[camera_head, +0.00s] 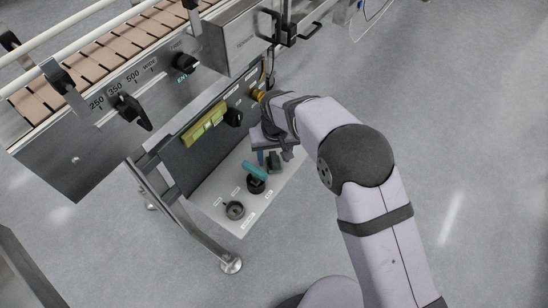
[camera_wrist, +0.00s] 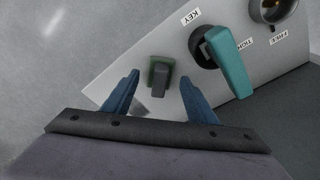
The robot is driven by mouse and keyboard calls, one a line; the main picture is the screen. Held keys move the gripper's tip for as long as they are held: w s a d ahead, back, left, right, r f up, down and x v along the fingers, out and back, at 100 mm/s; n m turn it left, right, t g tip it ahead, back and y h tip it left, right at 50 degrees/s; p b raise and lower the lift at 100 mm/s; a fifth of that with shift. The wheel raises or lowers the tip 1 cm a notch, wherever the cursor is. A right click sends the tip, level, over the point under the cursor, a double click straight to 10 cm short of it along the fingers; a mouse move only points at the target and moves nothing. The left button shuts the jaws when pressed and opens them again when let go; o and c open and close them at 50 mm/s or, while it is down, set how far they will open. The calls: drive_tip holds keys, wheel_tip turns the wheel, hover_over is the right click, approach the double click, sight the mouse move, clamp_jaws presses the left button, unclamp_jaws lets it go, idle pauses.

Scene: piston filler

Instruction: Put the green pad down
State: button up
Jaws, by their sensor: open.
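The green pad (camera_wrist: 160,64) is small and dark green, with a dark grey grip block on it. In the wrist view it is over the light grey plate, near the plate's edge, and seems to rest on it. My gripper (camera_wrist: 160,80) is open, with one blue finger on each side of the grip block and a visible gap at both. In the head view my gripper (camera_head: 271,158) is low over the plate's far end, and the dark pad (camera_head: 275,162) shows only partly beside a blue finger.
A teal handle on a black round base (camera_head: 254,173) stands close by, also in the wrist view (camera_wrist: 228,62). The plate (camera_head: 215,197) carries labels. A panel with a yellow-green bar (camera_head: 205,124) and knobs rises behind, under the conveyor.

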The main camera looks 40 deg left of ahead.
sight(275, 163)
wheel_tip(275, 163, up, 10)
drive_tip(key=s+d+p, duration=0.1)
drive_tip(key=p, duration=0.1)
drive_tip(key=shift+r+p, duration=0.15)
drive_tip(key=shift+p, duration=0.15)
drive_tip(key=w+d+r+m, duration=0.2)
drive_tip(key=w+d, duration=0.1)
drive_tip(key=d, duration=0.9)
drive_tip(key=w+d+r+m, duration=0.2)
drive_tip(key=d, duration=1)
drive_tip(key=s+d+f+m, duration=0.1)
drive_tip(key=s+d+m, duration=0.1)
drive_tip(key=s+d, duration=0.4)
drive_tip(key=s+d+m+g+h, duration=0.1)
drive_tip(key=s+d+m, duration=0.2)
drive_tip(key=s+d, duration=0.4)
drive_tip(key=d, duration=0.7)
drive_tip(key=shift+f, duration=0.4)
drive_tip(key=shift+r, duration=0.1)
